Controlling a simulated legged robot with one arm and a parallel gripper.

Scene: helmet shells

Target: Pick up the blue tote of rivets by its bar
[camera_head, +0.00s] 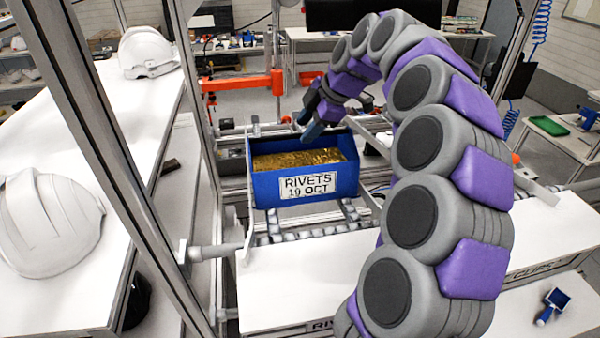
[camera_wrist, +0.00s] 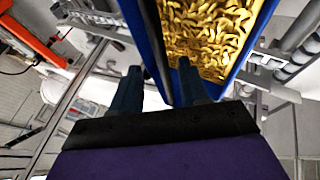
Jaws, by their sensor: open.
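The blue tote (camera_head: 262,188) is full of gold-coloured rivets (camera_head: 300,159) and has a white label reading RIVETS 19 OCT. It sits upright on a roller track. My gripper (camera_head: 309,122) is open at the tote's far rim, pointing down. In the wrist view, the tote's long blue wall (camera_wrist: 148,32) runs between the lines of the two fingers (camera_wrist: 160,78). The right finger overlaps the rivets (camera_wrist: 208,30) and the left finger is outside the wall. I cannot tell whether either finger touches the tote.
A metal frame post (camera_head: 120,140) stands left of the tote. White helmet shells (camera_head: 48,222) lie on the white table (camera_head: 90,290) at left. A white surface (camera_head: 300,275) lies in front of the track. An orange rail (camera_head: 240,84) is behind.

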